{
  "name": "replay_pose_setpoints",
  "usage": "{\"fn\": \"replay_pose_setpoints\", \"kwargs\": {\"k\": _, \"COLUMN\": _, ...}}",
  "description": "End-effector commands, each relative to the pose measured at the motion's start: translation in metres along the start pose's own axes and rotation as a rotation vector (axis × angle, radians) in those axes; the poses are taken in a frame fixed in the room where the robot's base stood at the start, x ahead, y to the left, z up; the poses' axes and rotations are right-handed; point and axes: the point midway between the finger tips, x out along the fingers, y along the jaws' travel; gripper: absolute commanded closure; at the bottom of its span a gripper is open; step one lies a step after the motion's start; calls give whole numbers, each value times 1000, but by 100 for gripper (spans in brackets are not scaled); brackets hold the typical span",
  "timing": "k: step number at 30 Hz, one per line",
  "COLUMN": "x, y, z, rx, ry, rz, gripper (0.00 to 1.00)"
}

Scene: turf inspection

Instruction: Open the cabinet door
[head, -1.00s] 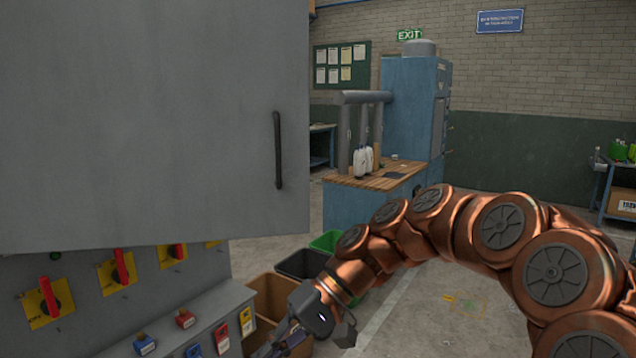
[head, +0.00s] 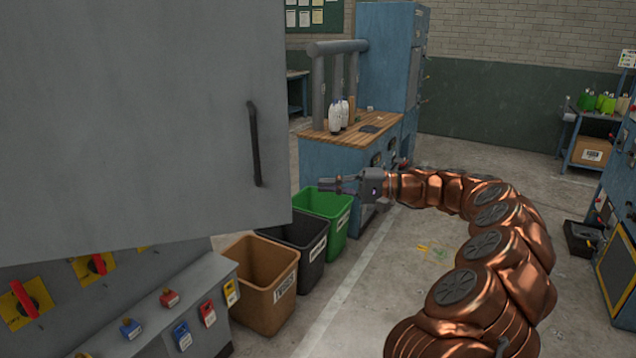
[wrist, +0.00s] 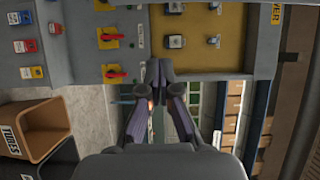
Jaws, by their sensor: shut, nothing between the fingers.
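The grey cabinet door (head: 130,110) fills the left of the head view, its lower edge above a control panel. Its dark vertical bar handle (head: 254,144) is near the door's right edge. I cannot tell how far the door stands from its frame. My gripper (head: 322,184) is to the right of the handle and a little lower, pointing left, apart from it in the picture. Its fingers are shut with nothing between them; they also show in the wrist view (wrist: 158,70). I cannot make out the handle in the wrist view.
The control panel with red switches (head: 98,263) lies below the door. Brown (head: 260,290), black (head: 300,250) and green (head: 325,215) bins stand under and beside my gripper. A wooden-topped workbench (head: 350,137) is behind. Open floor lies to the right. The wrist view shows an ochre board (wrist: 215,60) with several knobs.

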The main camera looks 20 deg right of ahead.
Motion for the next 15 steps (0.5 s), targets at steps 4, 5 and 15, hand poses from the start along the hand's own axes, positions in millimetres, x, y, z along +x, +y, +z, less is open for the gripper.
{"fn": "replay_pose_setpoints", "kwargs": {"k": 4, "x": 24, "y": -3, "z": 0, "rx": 3, "ry": -1, "rz": 0, "gripper": 100}}
{"fn": "replay_pose_setpoints", "kwargs": {"k": 5, "x": 30, "y": -3, "z": 1, "rx": 3, "ry": -2, "rz": 0, "gripper": 100}}
{"fn": "replay_pose_setpoints", "kwargs": {"k": 15, "x": 85, "y": -3, "z": 2, "rx": 2, "ry": 1, "rz": 2, "gripper": 100}}
